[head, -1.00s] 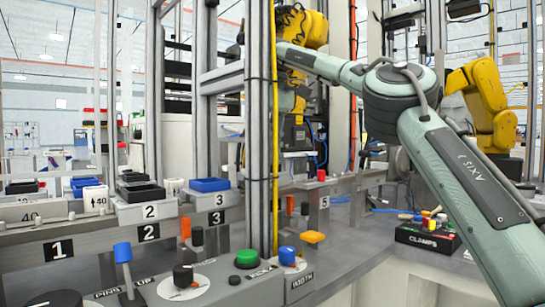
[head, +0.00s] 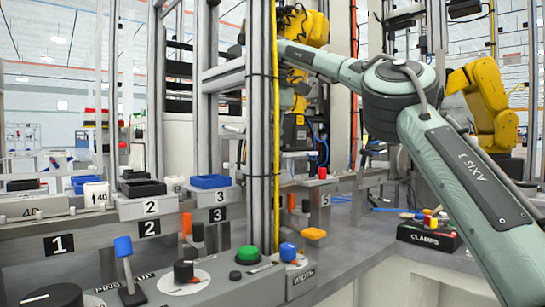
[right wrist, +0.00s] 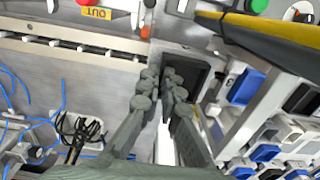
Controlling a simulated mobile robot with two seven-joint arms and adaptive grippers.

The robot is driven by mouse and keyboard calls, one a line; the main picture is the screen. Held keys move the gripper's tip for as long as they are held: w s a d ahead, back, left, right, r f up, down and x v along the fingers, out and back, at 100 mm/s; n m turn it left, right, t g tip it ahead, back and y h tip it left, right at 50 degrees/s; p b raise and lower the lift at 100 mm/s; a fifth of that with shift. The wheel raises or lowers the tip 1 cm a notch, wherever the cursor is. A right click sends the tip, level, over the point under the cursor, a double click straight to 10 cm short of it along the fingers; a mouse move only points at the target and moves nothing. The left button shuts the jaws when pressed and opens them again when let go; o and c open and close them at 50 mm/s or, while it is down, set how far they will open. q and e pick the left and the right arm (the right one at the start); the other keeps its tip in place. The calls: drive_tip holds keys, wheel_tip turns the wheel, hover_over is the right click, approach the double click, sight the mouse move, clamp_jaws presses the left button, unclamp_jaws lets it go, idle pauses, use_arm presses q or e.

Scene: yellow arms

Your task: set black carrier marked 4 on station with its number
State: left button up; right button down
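My right arm (head: 395,85) enters from the right and reaches behind the grey post. Its gripper is not clearly visible in the head view. In the right wrist view my right gripper (right wrist: 161,82) has its knobbed grey fingertips a small gap apart, at the near-left side of a black carrier (right wrist: 196,72). I cannot tell whether the fingers pinch the carrier's wall. No number on it is readable. The post hides the rail between station 3 (head: 219,215) and station 5 (head: 325,200), so no station marked 4 shows. My left gripper is not in view.
A black carrier (head: 143,187) sits on station 2 (head: 150,208) and a blue carrier (head: 210,181) on station 3. The post (head: 261,130), with a yellow cable, stands close by. Knobs and a green button (head: 247,252) are in front. A CLAMPS box (head: 428,237) is at right.

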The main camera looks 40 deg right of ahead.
idle(0.4)
drive_tip(key=shift+f+b, duration=0.4)
drive_tip(key=shift+f+b, duration=0.35)
drive_tip(key=shift+f, duration=0.05)
idle(0.3)
drive_tip(key=c, duration=1.6)
unclamp_jaws()
drive_tip(key=shift+c, duration=0.2)
drive_tip(key=shift+r+p, duration=3.55)
drive_tip(key=shift+r, duration=0.05)
